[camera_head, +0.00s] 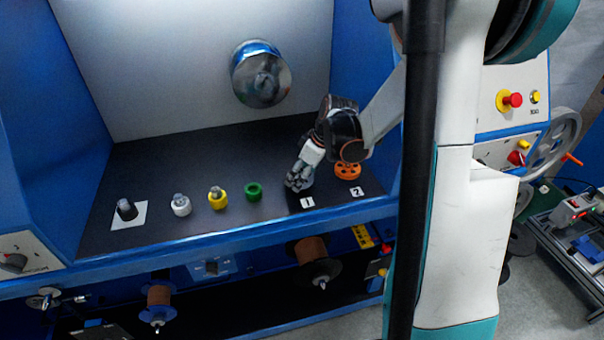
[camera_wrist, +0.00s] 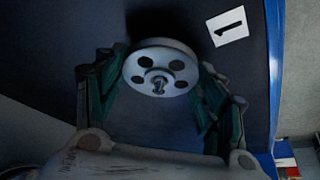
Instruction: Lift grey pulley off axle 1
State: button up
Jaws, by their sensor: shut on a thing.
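The grey pulley (camera_wrist: 172,55) shows in the wrist view as a round disc with several holes. The metal end of axle 1 (camera_wrist: 159,85) shows at its centre. My gripper (camera_wrist: 163,75) is shut on the pulley, with one finger against each side of its rim. In the head view my gripper (camera_head: 298,183) is low over the dark shelf behind the label 1, and it mostly hides the pulley there. I cannot tell whether the pulley sits fully down on the axle.
A green piece (camera_head: 253,190), a yellow piece (camera_head: 217,198), a white piece (camera_head: 181,205) and a dark knob (camera_head: 126,209) stand to the left. A large metal drum (camera_head: 261,75) juts from the back panel.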

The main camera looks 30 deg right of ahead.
jog(key=shift+r+p, duration=1.2)
jog(key=shift+r, duration=0.6)
dwell(0.5)
jog(key=shift+r+p, duration=0.7)
jog(key=shift+r, duration=0.35)
jog(key=shift+r, duration=0.1)
notch_tip(320, 180, up, 4)
jog(key=p, duration=0.2)
jog(key=shift+p, duration=0.35)
jog(key=shift+f, duration=0.2)
